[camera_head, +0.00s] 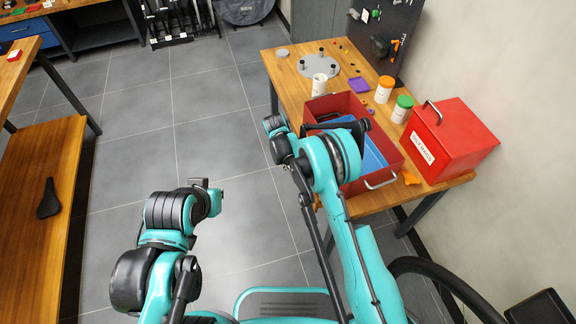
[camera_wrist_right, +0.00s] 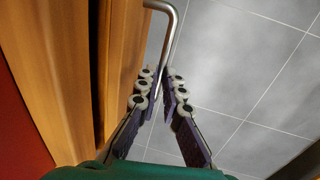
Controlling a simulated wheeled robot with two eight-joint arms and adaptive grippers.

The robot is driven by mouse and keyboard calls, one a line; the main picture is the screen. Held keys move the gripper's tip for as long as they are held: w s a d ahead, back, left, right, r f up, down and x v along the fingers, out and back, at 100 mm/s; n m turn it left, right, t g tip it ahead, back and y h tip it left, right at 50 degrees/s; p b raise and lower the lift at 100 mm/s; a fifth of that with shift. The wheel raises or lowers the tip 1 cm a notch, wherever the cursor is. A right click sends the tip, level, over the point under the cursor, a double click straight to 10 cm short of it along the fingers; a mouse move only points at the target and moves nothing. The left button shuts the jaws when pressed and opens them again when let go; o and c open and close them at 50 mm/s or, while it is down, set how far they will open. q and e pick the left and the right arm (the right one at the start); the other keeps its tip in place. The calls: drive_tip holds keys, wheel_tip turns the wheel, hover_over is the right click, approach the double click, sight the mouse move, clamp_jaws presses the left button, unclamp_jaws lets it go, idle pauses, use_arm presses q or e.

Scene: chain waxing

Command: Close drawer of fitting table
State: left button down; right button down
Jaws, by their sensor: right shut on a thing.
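The fitting table (camera_head: 308,91) is wooden and stands at the right in the head view. In the right wrist view, its drawer front (camera_wrist_right: 123,60) is a narrow wooden strip at the left, with a dark gap between it and the tabletop edge (camera_wrist_right: 55,60). My right gripper (camera_wrist_right: 157,80) is shut on the drawer's metal bar handle (camera_wrist_right: 172,32). In the head view, my right arm hides the handle and drawer. My left gripper (camera_head: 206,187) is over the floor, away from the table; its fingers are not clear.
A red open bin (camera_head: 391,170), a red lidded box (camera_head: 453,139), white jars (camera_head: 381,93) and a grey round plate (camera_head: 318,67) stand on the table. Another wooden bench (camera_head: 45,165) is at the left. The floor (camera_head: 190,120) between is clear.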

drive_tip(key=shift+w+d, duration=0.3)
drive_tip(key=shift+d, duration=0.55)
drive_tip(key=shift+w+d, duration=0.3)
drive_tip(key=shift+d, duration=0.55)
drive_tip(key=c, duration=1.6)
unclamp_jaws()
drive_tip(key=shift+d, duration=0.1)
drive_tip(key=shift+c, duration=0.2)
wheel_tip(320, 180, up, 8)
drive_tip(key=a, duration=0.1)
drive_tip(key=shift+s+a, duration=0.25)
